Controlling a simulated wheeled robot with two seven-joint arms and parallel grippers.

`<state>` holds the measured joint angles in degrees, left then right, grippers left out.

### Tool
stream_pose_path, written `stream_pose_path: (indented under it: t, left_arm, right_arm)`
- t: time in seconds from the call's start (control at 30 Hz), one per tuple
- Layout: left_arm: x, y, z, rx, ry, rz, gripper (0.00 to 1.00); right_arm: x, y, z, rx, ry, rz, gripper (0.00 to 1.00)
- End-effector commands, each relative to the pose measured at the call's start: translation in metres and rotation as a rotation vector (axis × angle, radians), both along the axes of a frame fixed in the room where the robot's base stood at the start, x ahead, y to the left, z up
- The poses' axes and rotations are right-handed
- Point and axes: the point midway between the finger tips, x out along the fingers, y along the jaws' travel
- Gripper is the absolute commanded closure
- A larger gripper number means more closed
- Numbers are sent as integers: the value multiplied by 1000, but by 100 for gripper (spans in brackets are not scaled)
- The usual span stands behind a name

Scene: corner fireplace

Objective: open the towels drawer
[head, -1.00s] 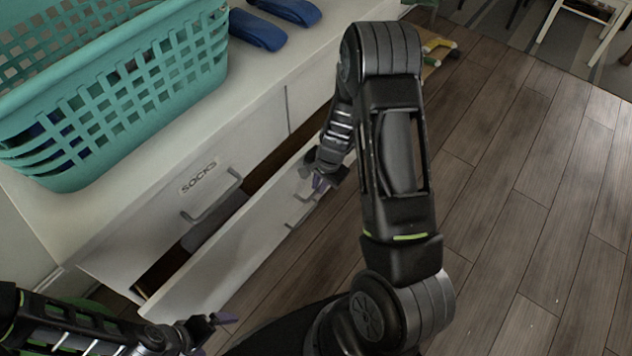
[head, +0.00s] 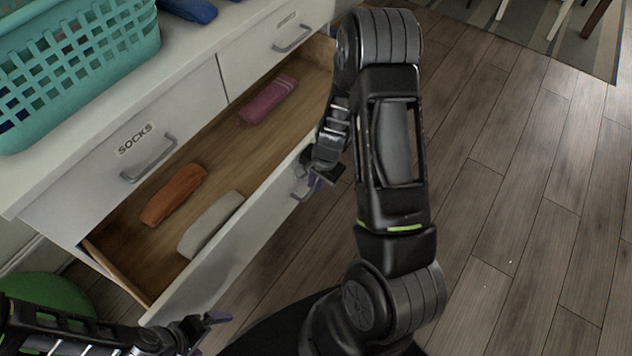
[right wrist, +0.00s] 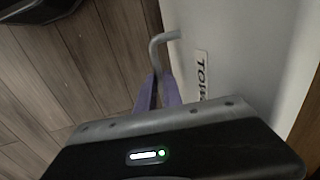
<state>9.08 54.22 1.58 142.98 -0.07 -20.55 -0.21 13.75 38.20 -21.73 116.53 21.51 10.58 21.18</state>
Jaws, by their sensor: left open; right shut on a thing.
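The towels drawer (head: 258,212) is a wide white drawer low in the cabinet, pulled well out. Inside lie a brown roll (head: 174,194), a light grey roll (head: 210,224) and a pink roll (head: 269,99). My right gripper (head: 312,180) is at the drawer's front. In the right wrist view its purple fingers (right wrist: 158,92) are shut on the grey bar handle (right wrist: 160,42), beside a partly hidden label (right wrist: 202,75) starting "TOW". My left gripper (head: 212,330) is open and empty, beside the drawer's near end.
The socks drawer (head: 130,145) above is shut, with another shut drawer (head: 290,35) to its right. A teal basket (head: 85,65) and a blue roll (head: 188,9) are on the cabinet top. A green round thing (head: 45,292) is at lower left. Wooden floor (head: 520,200) at right is clear.

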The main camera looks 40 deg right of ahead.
Motion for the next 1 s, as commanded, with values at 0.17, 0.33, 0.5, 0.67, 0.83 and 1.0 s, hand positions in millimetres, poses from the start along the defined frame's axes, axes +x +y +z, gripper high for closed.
stream_pose_path:
  t: [0.17, 0.33, 0.5, 0.67, 0.83, 1.0]
  left_arm:
    - [0, 0, 0, 0, -1, 0, 2]
    - [0, 0, 0, 0, -1, 0, 2]
    - [0, 0, 0, 0, 0, 0, 2]
    - [0, 0, 0, 0, 0, 0, 2]
    - [0, 0, 0, 0, 0, 0, 2]
    - [0, 0, 5, 0, 0, 0, 2]
  right_arm:
    - [0, 1, 0, 1, 0, 0, 100]
    - [0, 1, 0, 1, 0, 0, 88]
    - [0, 1, 0, 1, 0, 0, 74]
    - [0, 0, 0, 0, 0, 0, 67]
    - [0, 0, 1, 0, -1, 0, 67]
    - [-1, -1, 13, 0, -2, -1, 67]
